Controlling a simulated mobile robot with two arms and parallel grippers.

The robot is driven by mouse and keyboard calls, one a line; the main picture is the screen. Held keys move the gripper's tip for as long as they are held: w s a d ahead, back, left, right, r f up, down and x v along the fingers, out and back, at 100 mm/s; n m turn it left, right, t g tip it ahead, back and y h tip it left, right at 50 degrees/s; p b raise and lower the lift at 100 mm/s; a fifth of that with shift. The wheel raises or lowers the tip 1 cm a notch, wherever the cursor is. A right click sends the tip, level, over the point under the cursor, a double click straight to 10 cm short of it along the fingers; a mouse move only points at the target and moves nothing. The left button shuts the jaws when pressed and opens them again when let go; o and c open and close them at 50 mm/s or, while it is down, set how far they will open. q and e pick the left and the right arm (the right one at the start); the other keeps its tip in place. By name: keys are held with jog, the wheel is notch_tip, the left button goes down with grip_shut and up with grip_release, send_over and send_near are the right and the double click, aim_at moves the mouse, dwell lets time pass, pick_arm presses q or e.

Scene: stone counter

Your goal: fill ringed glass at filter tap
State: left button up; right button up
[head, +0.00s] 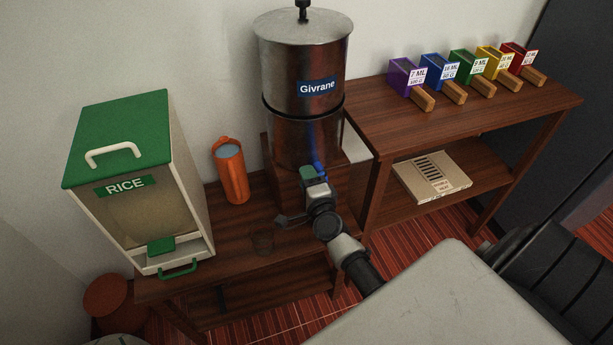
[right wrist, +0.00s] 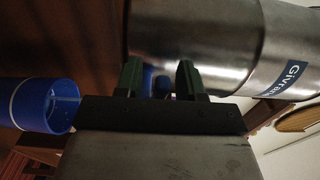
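A blue tap part (head: 319,167) is at the filter's lower front. My right gripper (head: 314,178) is at this tap, empty of the glass. In the right wrist view its two green fingers (right wrist: 160,82) stand apart, with blue (right wrist: 148,80) showing between them; contact is unclear. My left gripper is out of view.
A rice dispenser (head: 140,180) and an orange jug (head: 231,170) stand left of the filter. Several coloured scoop boxes (head: 468,72) line the right shelf. The right wrist view shows a blue cylinder (right wrist: 45,105) with a pale band at left.

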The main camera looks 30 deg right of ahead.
jog(key=shift+w, duration=0.3)
grip_shut()
